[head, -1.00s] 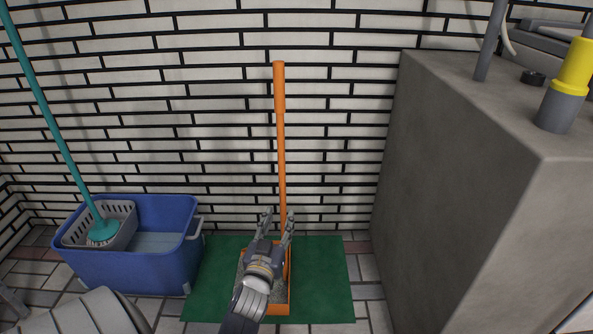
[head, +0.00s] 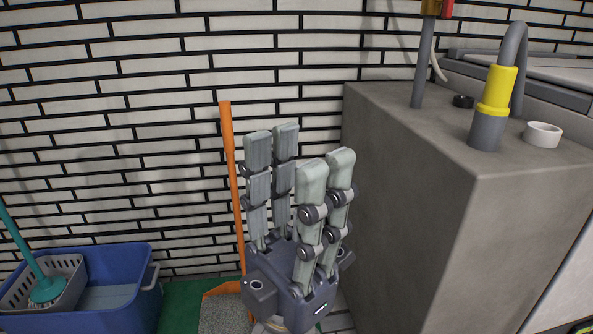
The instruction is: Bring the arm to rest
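My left gripper (head: 298,148) is raised close to the camera in the middle of the head view, fingers pointing up. Its two finger pairs stand apart with nothing between them. Behind it is the orange long-handled dustpan (head: 229,150), its handle upright in front of the tiled wall. The gripper hides part of the pan and the lower handle, and looks apart from both. The pan sits on a green mat (head: 178,305), mostly hidden or out of frame. My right gripper is not in view.
A blue mop bucket (head: 125,265) with a grey wringer basket and a teal mop (head: 25,250) stands at the lower left. A large grey block (head: 415,190) with a yellow-collared tap (head: 496,92) and a white ring (head: 542,135) on top fills the right. A white brick wall closes off the back.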

